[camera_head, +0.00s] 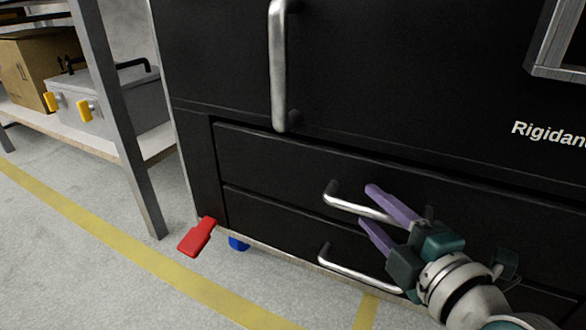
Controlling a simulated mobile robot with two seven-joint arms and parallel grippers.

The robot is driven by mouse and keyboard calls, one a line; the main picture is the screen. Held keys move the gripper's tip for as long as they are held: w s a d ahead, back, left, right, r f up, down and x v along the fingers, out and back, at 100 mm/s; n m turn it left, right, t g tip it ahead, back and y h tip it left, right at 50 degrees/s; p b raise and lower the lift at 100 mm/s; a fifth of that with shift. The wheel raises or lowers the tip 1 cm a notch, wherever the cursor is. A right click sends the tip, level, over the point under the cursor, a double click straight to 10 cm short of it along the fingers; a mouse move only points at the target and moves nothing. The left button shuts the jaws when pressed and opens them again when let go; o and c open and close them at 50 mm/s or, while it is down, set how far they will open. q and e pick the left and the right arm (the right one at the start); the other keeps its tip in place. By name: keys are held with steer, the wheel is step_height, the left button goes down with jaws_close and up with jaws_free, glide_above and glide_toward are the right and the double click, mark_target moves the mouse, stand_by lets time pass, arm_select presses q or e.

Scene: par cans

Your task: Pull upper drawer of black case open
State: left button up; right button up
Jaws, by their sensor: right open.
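The black case (190,75) fills the middle and right of the view. Its upper drawer (280,160) looks shut and has a silver bar handle (345,205). Below it, the lower drawer (265,222) looks shut and has its own silver handle (345,268). My right gripper (370,207) comes in from the lower right and is open. Its purple fingers are at the upper handle, one above the bar and one below it. I cannot tell whether they touch it. My left gripper is not in view.
A tall silver handle (279,70) is on the case's door above the drawers. A red pedal (197,237) sticks out at the case's lower left corner. A shelf (130,148) with a grey box (110,98) and a cardboard box (30,70) stands at left. The floor at lower left is clear.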

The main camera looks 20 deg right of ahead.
jaws_close()
stand_by(0.4)
stand_by(1.0)
